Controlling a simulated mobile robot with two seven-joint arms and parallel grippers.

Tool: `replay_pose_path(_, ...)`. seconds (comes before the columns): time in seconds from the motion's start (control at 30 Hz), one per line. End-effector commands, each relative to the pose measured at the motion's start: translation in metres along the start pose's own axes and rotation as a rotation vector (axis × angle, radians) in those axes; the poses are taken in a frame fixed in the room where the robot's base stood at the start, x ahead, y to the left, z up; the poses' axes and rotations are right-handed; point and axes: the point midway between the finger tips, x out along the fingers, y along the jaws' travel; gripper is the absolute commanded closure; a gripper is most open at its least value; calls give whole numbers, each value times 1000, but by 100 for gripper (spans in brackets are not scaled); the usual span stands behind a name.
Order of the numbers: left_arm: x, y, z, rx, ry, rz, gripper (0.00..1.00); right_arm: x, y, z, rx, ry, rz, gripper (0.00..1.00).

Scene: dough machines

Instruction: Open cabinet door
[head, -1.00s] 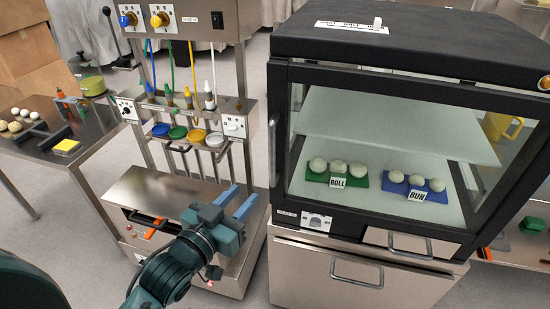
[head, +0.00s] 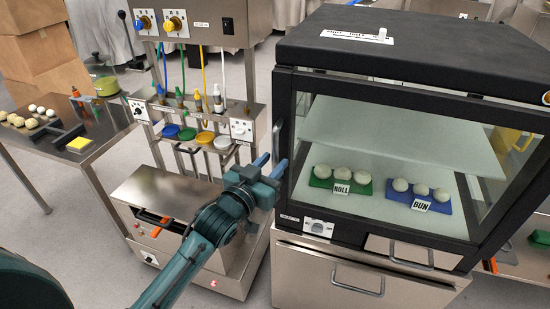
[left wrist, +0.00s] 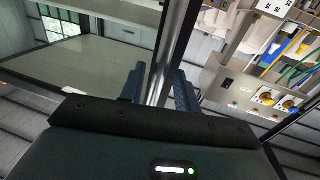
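The cabinet (head: 385,45) is a black-framed glass case at the right in the head view. Its glass door (head: 345,225) looks closed. A vertical metal handle (head: 277,139) runs along the door's left edge. My left gripper (head: 272,165) is at the lower part of this handle, with its blue fingers apart. In the left wrist view, the handle bar (left wrist: 172,45) passes between the open fingers (left wrist: 160,88). I cannot tell whether either finger touches it. My right gripper is not in view.
Green and blue trays with dough balls, labelled ROLL (head: 341,188) and BUN (head: 421,206), sit inside the cabinet. A steel drawer (head: 350,283) is below. A dispensing machine (head: 195,100) stands close on the left, beside my arm. A side table (head: 95,145) is farther left.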

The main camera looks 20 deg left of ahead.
Motion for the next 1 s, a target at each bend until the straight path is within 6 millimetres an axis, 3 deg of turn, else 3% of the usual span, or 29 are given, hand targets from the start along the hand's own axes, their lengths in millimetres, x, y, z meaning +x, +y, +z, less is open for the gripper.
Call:
replay_pose_path(0.2,17,1,0,0,1,1,68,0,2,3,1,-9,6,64)
replay_pose_path(0.5,18,0,0,0,0,1,69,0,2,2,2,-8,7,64)
replay_pose_path(0.87,18,0,0,0,0,1,98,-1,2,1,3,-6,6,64)
replay_pose_path(1.0,18,0,0,0,0,1,100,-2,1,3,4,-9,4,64)
